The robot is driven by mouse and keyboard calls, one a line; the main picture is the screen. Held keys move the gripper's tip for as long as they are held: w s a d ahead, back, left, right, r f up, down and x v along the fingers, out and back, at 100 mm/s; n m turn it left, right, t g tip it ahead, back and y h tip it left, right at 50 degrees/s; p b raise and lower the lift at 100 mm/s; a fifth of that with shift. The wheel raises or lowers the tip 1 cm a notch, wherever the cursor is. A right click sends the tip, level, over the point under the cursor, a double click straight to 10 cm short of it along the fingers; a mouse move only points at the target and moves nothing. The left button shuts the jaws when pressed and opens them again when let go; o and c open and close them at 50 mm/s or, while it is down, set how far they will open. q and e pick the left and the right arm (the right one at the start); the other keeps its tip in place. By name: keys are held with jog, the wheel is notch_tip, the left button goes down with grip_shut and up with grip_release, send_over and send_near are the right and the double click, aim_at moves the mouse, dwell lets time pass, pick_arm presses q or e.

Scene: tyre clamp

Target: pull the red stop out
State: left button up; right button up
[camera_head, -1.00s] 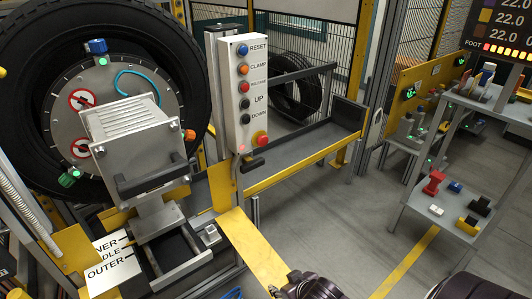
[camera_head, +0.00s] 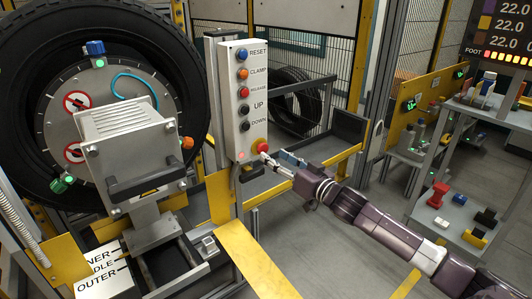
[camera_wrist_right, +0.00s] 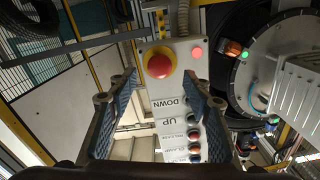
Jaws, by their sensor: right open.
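The red stop (camera_head: 262,146) is a round mushroom button at the foot of the white control box (camera_head: 238,120). In the right wrist view the red stop (camera_wrist_right: 159,63) sits on a yellow ring, beyond my fingertips and roughly centred between them. My right gripper (camera_head: 274,160) is just right of and below the button in the head view. In the right wrist view my right gripper (camera_wrist_right: 160,92) has its two fingers spread apart with nothing between them. I cannot tell whether a fingertip touches the button. My left gripper is not in view.
Coloured buttons, such as the blue reset button (camera_head: 242,52), line the box above the stop. The large tyre (camera_head: 25,70) and clamp stand at the left. A shelf with parts (camera_head: 450,222) stands at the right.

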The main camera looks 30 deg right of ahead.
aim_at(265, 150)
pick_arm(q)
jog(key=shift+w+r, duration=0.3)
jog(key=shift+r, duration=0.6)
pick_arm(e)
jog(key=shift+w+a, duration=0.15)
jog(key=shift+w, duration=2.5)
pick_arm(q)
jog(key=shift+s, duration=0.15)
pick_arm(e)
grip_shut()
